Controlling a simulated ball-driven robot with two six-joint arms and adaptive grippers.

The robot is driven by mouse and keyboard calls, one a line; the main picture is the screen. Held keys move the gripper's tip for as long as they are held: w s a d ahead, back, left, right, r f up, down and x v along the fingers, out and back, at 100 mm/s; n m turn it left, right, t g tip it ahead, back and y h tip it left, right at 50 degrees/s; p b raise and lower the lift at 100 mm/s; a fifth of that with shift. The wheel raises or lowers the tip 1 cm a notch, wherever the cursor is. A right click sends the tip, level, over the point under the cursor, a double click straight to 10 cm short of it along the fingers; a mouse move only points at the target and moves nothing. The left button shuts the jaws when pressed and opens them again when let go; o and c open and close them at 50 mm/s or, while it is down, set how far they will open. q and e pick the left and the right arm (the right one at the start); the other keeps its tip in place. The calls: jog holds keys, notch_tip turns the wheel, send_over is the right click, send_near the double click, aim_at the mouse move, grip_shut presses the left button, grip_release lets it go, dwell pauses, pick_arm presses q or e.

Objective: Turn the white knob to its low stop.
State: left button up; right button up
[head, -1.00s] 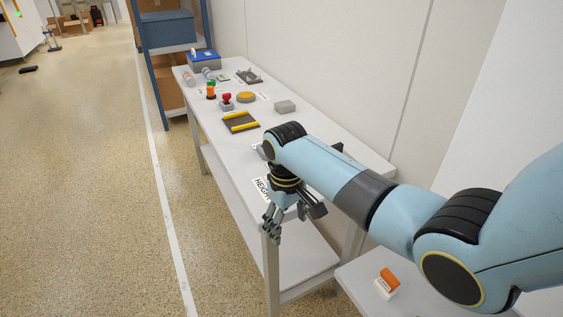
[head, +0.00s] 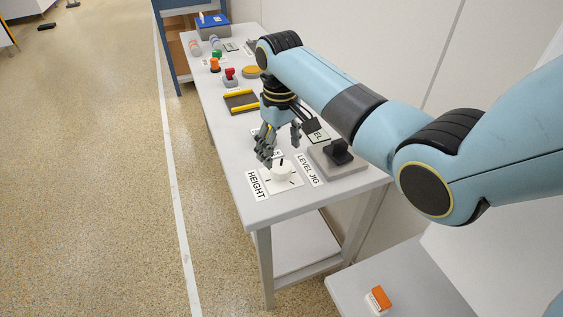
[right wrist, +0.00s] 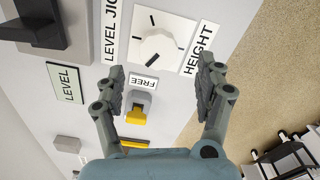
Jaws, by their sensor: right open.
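The white knob (head: 282,170) sits on a white plate with black tick marks near the front end of the table, beside the HEIGHT label (head: 257,186). The knob also shows in the right wrist view (right wrist: 159,48), at the top between the fingers, with a dark pointer mark. My right gripper (head: 281,152) is open and empty, above the table just behind the knob and apart from it. In the right wrist view its two fingers (right wrist: 160,88) are spread wide. My left gripper is not in view.
A dark-handled block (head: 339,157) stands right of the knob by the LEVEL JIG label (head: 308,170). A tray with yellow bars (head: 241,102) lies farther back, with several coloured parts behind it. An orange and white item (head: 378,300) rests on a nearer surface.

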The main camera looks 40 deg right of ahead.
aim_at(281, 166)
notch_tip(281, 166, down, 5)
jog(key=shift+d+r, duration=0.1)
jog(key=shift+r, duration=0.05)
jog(key=shift+f+b, duration=0.3)
jog(key=shift+f, duration=0.3)
jog(key=c, duration=1.2)
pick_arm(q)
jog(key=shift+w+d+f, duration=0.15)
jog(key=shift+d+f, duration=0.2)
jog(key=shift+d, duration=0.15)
pick_arm(e)
jog(key=shift+o, duration=0.2)
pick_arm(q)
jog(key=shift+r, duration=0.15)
pick_arm(e)
jog(key=shift+n, duration=0.3)
